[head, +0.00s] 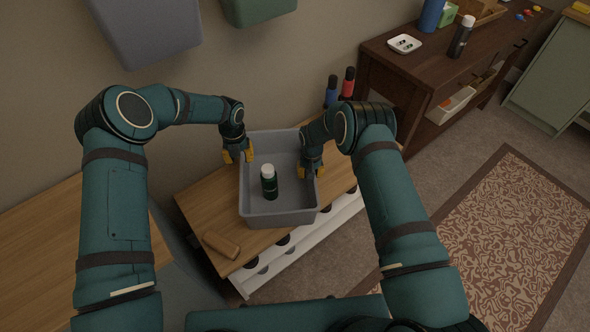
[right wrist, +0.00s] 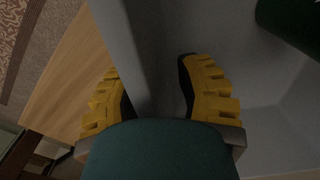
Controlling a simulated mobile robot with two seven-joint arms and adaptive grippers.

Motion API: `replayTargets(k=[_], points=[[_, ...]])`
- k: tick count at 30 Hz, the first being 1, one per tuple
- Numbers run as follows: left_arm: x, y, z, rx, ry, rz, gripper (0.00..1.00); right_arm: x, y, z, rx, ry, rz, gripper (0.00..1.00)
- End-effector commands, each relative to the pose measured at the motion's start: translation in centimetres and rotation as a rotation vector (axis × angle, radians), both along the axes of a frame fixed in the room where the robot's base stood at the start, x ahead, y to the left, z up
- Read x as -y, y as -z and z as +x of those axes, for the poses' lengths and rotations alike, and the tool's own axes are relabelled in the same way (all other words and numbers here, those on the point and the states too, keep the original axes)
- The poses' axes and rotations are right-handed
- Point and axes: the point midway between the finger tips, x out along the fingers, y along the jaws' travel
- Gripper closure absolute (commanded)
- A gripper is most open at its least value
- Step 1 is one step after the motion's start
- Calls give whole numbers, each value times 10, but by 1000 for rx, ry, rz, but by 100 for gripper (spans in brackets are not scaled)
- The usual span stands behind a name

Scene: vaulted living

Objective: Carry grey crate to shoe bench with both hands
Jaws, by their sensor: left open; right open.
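The grey crate (head: 280,219) rests on the wooden top of the shoe bench (head: 203,207) in the head view. A dark green bottle with a white cap (head: 269,184) stands inside it. My left gripper (head: 238,157) is at the crate's left wall near the back corner, with its yellow fingers open. My right gripper (head: 312,172) is at the right wall, also open. In the right wrist view the right fingers (right wrist: 150,75) are spread on either side of the crate wall (right wrist: 122,40), with a visible gap on the inner side.
A tan block-like object (head: 221,245) lies on the bench's front left. Blue and red bottles (head: 347,85) stand behind, on the right. A dark wood console (head: 400,67) holds a white dish and bottles. Grey and green bins hang above. A patterned rug (head: 510,235) lies right.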

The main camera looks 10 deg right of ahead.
Motion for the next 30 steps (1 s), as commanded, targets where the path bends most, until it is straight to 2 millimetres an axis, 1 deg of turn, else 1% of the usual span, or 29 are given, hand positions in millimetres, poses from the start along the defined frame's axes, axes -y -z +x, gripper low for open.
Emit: replayTargets(k=[5, 12, 15, 18, 22, 30], points=[[0, -1, 0, 0, 0, 0, 66, 0, -24, 1, 3, 0, 0, 66], [0, -1, 0, 0, 0, 0, 66, 0, -74, 1, 4, 0, 0, 66], [0, -1, 0, 0, 0, 0, 66, 0, -91, 1, 3, -1, 0, 66], [0, -1, 0, 0, 0, 0, 66, 0, -104, 0, 2, 0, 0, 66], [0, 0, 0, 0, 0, 0, 66, 0, -115, 0, 1, 0, 0, 66], [0, 0, 0, 0, 0, 0, 66, 0, -118, 0, 0, 0, 0, 66]])
